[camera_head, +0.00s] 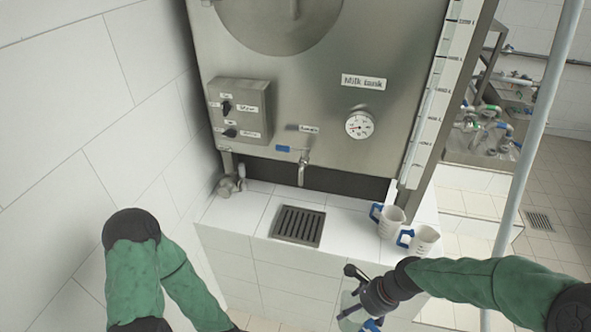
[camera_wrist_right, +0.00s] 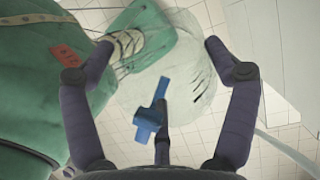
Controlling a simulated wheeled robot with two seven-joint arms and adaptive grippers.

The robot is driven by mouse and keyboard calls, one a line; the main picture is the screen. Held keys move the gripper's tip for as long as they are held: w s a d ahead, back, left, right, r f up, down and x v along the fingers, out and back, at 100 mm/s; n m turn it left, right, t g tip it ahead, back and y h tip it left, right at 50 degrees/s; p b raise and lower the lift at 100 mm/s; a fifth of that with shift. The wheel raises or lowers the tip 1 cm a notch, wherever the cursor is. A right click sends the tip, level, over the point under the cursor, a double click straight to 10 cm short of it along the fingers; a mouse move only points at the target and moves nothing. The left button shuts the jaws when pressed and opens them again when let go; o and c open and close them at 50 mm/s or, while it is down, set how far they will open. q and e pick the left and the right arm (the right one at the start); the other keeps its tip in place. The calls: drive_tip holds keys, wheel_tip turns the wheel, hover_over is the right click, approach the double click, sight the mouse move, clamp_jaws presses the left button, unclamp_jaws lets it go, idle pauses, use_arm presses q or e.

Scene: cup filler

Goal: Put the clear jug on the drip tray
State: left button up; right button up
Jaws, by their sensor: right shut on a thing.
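The clear jug (camera_head: 348,312) is a see-through vessel with a blue handle, at the bottom edge of the head view and partly cut off. My right gripper (camera_head: 359,298) is shut on it, in front of the tiled ledge and below its top. In the right wrist view the pale clear jug (camera_wrist_right: 185,70) and its blue handle show between the fingers of the right gripper (camera_wrist_right: 160,48). The drip tray (camera_head: 298,226) is a dark slotted grate on the ledge, bare, beyond and left of the gripper. My left gripper is outside the frames; only its arm shows.
A steel milk tank (camera_head: 305,105) stands above the ledge, with a tap (camera_head: 302,168) over the drip tray. A grey pole (camera_head: 533,130) rises at right.

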drive_tip(key=w+d+f+n+g+h+b, duration=0.1)
drive_tip(key=w+f+n+g+h+b, duration=0.1)
drive_tip(key=w+f+n+b, duration=0.3)
drive_tip(key=w+d+f+n+g+h+b, duration=0.1)
drive_tip(key=w+f+n+b, duration=0.4)
drive_tip(key=f+n+b, duration=0.5)
drive_tip(key=shift+w+f+n+g+h, duration=0.35)
drive_tip(key=shift+f+n+g+h, duration=0.6)
drive_tip(key=shift+n, duration=1.35)
drive_tip(key=shift+f, duration=0.15)
